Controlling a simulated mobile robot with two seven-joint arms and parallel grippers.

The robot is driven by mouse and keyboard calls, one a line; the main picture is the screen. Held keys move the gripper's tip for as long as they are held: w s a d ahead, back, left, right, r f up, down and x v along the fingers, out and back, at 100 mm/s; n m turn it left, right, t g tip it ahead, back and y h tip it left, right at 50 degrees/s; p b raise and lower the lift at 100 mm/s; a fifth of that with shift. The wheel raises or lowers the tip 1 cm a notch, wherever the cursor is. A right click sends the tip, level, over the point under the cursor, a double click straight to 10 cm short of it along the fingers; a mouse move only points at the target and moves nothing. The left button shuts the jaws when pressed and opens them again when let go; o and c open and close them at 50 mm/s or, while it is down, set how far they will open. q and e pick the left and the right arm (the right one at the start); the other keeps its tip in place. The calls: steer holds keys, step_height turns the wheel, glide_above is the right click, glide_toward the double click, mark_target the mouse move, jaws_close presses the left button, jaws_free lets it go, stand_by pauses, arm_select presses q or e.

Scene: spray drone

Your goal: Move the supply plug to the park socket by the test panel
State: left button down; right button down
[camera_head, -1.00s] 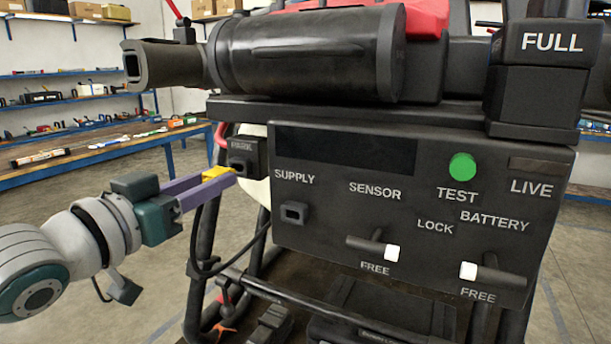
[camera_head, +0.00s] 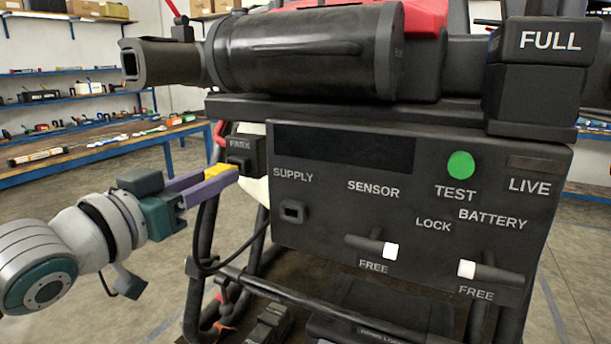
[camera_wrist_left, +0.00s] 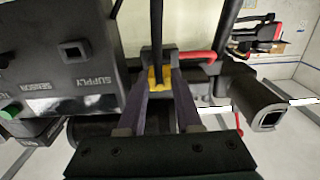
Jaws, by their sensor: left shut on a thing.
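My left gripper (camera_head: 220,177), with purple fingers, is shut on the yellow supply plug (camera_head: 216,170). The plug also shows between the fingertips in the left wrist view (camera_wrist_left: 160,76), with a black cable (camera_wrist_left: 157,30) running from it. The plug is right at the black park socket block (camera_head: 240,149), left of the test panel (camera_head: 330,205). The fingers hide the plug's front, so I cannot tell how far it is in. The supply socket (camera_head: 293,211) on the panel is empty; it shows in the left wrist view too (camera_wrist_left: 74,51). My right gripper is not in view.
The panel carries a green test button (camera_head: 461,165), a sensor lever (camera_head: 375,246) and a battery lever (camera_head: 490,273), both by FREE labels. A dark cylinder (camera_head: 305,55) lies above. Floor at left is clear.

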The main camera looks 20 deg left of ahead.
arm_select(q)
steer(key=shift+w+d+b, duration=0.1)
steer(key=shift+w+b, duration=0.25)
steer(key=shift+w, duration=0.5)
steer(key=c, duration=0.5)
jaws_free()
steer(key=s, duration=1)
steer(key=shift+a, duration=0.4)
